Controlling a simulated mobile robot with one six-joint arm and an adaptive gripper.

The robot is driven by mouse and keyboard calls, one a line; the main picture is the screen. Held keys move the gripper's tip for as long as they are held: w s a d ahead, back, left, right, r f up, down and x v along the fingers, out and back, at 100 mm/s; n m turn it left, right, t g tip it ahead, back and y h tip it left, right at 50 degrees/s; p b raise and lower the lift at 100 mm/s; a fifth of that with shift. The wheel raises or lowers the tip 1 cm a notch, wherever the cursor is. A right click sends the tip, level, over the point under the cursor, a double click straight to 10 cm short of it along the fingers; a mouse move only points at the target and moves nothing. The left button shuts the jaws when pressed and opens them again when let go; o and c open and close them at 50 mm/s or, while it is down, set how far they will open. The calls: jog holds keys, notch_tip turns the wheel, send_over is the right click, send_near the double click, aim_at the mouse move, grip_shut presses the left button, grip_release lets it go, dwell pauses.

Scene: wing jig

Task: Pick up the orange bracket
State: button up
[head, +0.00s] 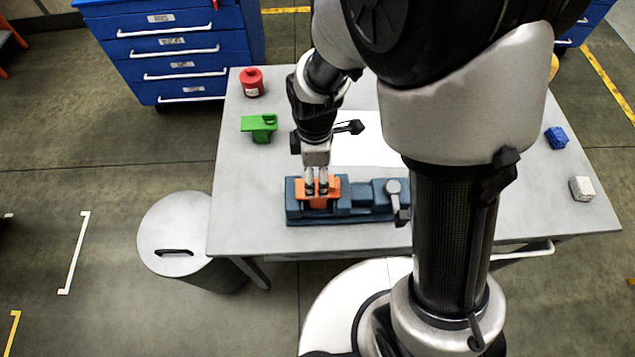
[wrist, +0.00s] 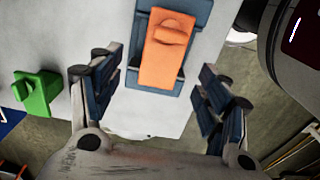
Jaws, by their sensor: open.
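The orange bracket (head: 318,201) sits on the left part of the blue-grey vise or fixture (head: 360,213) near the table's front edge. In the wrist view the bracket (wrist: 167,50) lies ahead of my gripper, between the lines of its two fingers, with a rounded raised part on top. My gripper (head: 317,186) is above the bracket in the head view. In the wrist view my gripper (wrist: 158,95) has its fingers wide apart with nothing between the tips. I cannot tell the exact height gap to the bracket.
On the grey table (head: 240,220) stand a green bracket (head: 259,127), a red canister (head: 251,82), a blue block (head: 556,138) and a whitish block (head: 581,188). A lidded bin (head: 175,225) stands at the table's left. A blue drawer cabinet (head: 170,50) is behind.

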aim_at(316, 186)
notch_tip(316, 186, down, 4)
jog(key=shift+f+b, duration=0.25)
jog(key=shift+b, duration=0.3)
jog(key=f, duration=0.1)
jog(key=f+b, duration=0.1)
jog(key=f, duration=0.1)
jog(key=f+b, duration=0.1)
jog(key=f, duration=0.1)
jog(key=shift+s+d+f, duration=0.15)
jog(key=shift+s+d, duration=0.05)
jog(key=shift+d, duration=0.05)
jog(key=shift+c, duration=0.5)
jog(key=c, duration=1.3)
jog(key=shift+r, duration=0.2)
